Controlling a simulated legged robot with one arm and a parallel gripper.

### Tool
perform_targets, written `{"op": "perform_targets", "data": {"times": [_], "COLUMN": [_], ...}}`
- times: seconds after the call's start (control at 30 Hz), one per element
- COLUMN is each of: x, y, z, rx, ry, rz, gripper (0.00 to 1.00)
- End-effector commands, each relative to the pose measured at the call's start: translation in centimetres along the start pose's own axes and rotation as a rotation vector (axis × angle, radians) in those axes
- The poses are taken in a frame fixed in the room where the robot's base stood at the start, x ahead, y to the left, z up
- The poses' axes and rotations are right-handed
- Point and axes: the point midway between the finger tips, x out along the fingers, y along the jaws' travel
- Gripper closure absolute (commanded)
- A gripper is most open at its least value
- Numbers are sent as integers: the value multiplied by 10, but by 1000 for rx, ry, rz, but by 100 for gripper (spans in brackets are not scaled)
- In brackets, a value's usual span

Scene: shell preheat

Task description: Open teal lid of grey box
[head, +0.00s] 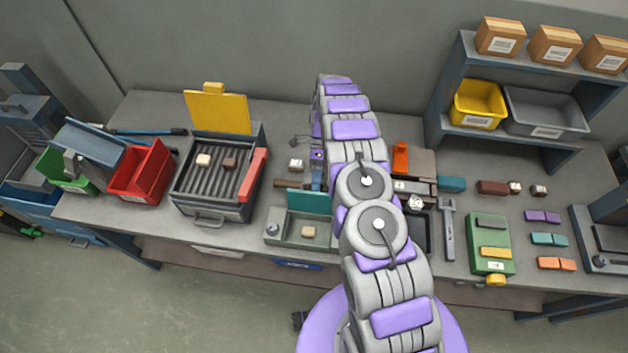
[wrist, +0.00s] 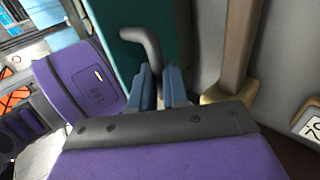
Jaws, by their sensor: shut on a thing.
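The grey box (head: 288,242) sits at the front of the bench, left of my arm, with a pale block inside. Its teal lid (head: 310,202) stands raised at the back of the box, and the inside shows; my arm covers the right side. In the wrist view the dark teal lid (wrist: 187,38) fills the top middle, with a grey bent handle (wrist: 152,45) in front of it. My gripper (wrist: 160,80) has its blue fingers shut on this handle. In the head view the fingers are hard to make out behind my arm.
A ribbed tray box with a raised yellow lid (head: 218,112) stands left of the grey box. A red bin (head: 140,172) is further left. Tools and a green box (head: 490,238) lie to the right. A shelf with bins stands at the back right.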

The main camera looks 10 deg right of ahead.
Motion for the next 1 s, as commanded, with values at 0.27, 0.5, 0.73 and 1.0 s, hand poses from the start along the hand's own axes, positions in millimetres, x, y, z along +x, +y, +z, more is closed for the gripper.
{"op": "perform_targets", "data": {"times": [0.27, 0.5, 0.73, 1.0], "x": [0, -1, -1, -9], "y": [0, 0, 0, 9], "z": [1, 1, 1, 1], "rx": [1, 0, 0, -1], "ry": [-2, -2, -2, -2], "rz": [2, 0, -1, -3], "gripper": [100, 69, 60, 60]}}
